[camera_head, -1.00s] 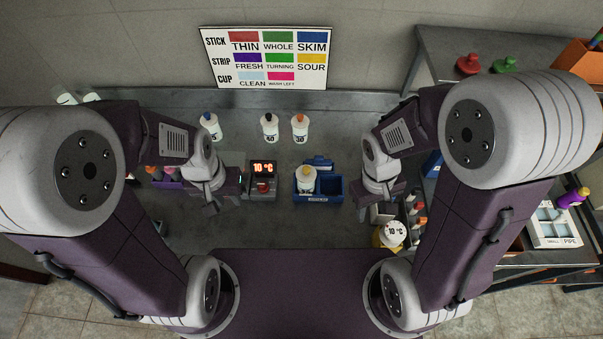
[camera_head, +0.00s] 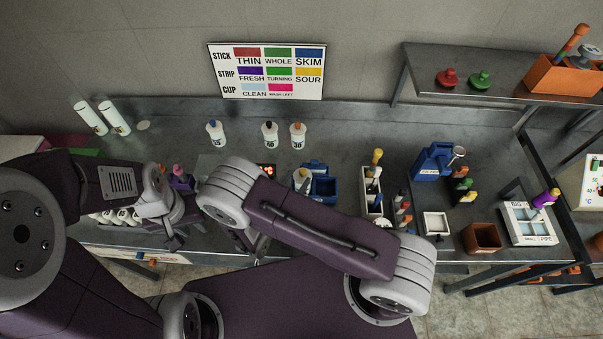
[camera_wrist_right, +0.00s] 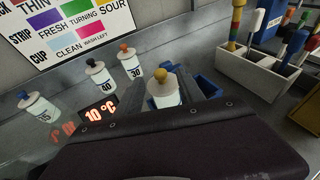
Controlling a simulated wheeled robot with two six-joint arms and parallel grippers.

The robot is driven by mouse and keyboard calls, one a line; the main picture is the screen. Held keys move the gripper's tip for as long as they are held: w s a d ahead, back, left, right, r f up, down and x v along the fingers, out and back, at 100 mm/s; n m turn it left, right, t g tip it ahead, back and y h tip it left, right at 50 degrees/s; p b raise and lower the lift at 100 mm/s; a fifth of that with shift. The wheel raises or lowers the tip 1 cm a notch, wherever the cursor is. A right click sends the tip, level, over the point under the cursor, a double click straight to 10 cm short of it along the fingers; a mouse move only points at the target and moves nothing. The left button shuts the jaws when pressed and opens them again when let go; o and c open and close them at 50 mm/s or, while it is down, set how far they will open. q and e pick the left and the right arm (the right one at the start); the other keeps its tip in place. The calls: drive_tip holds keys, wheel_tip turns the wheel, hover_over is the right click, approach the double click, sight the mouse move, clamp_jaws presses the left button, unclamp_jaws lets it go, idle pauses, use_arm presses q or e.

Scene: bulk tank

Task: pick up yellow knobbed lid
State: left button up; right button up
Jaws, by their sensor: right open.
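A white bottle with a yellow knob-like top stands by the blue caddy (camera_head: 322,190); in the right wrist view the bottle (camera_wrist_right: 163,96) is ahead of my gripper. A red knobbed lid (camera_head: 446,78) and a green knobbed lid (camera_head: 480,80) sit on the raised shelf.
Three capped bottles, blue (camera_head: 216,133), black (camera_head: 270,133) and orange (camera_head: 298,134), stand along the back. A white rack (camera_head: 371,203) with sticks, a white tray (camera_head: 436,223) and a brown box (camera_head: 482,238) are to the right.

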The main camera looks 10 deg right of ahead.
sight(301, 174)
drive_tip(key=shift+w+d, duration=0.1)
drive_tip(key=p+x, duration=0.2)
drive_tip(key=x, duration=0.3)
drive_tip(key=shift+f, duration=0.1)
drive_tip(key=shift+w+f, duration=0.1)
drive_tip(key=c, duration=0.3)
drive_tip(key=shift+s, duration=0.2)
clamp_jaws()
drive_tip(key=shift+w, duration=0.1)
